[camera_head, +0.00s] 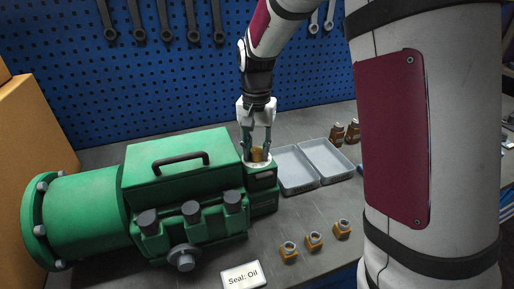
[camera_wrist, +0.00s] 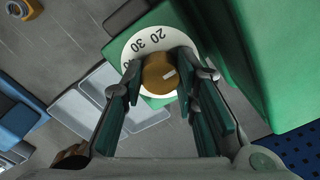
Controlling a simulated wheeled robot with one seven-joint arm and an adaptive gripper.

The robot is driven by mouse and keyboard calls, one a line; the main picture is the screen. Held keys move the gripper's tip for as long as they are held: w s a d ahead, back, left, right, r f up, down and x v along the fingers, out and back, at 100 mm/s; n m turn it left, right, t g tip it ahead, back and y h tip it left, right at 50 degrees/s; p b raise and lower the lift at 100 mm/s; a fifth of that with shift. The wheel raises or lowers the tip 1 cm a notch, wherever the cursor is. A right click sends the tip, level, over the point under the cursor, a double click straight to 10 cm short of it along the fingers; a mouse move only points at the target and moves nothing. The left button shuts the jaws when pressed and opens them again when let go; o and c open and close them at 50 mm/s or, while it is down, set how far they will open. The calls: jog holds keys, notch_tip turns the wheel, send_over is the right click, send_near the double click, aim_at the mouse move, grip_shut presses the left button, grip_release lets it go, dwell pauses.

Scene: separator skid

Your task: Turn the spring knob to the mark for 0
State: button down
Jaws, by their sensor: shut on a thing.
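The spring knob (camera_wrist: 157,76) is a round brass-coloured cap with a short white pointer line, which points right and slightly up in the wrist view. It sits on a white dial plate (camera_wrist: 131,48). The dial numbers 20 and 30 show at its upper left; the 0 mark is not visible, and part of the dial is hidden by the fingers. In the head view the knob (camera_head: 256,154) stands on top of the green box at the right end of the green machine. My gripper (camera_head: 257,150) points down from above, with one finger on each side of the knob, shut on it.
The green machine (camera_head: 175,155) has a black handle on top. Two grey trays (camera_head: 297,167) lie right of it. Several small brass fittings (camera_head: 314,241) stand in front, near a "Seal: Oil" label (camera_head: 241,276). A blue pegboard (camera_head: 180,75) stands behind, and a cardboard box (camera_head: 40,125) at left.

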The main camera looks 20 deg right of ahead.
aim_at(257, 150)
dwell(0.3)
jog(key=c, duration=1.2)
grip_release()
jog(key=shift+c, duration=0.2)
jog(key=shift+r, duration=0.15)
notch_tip(257, 150, up, 12)
jog(key=s+r+n+t, duration=0.2)
jog(key=s+n+t, duration=0.3)
jog(key=s, duration=1.9)
jog(key=shift+n+t, duration=0.3)
jog(key=shift+n, duration=0.6)
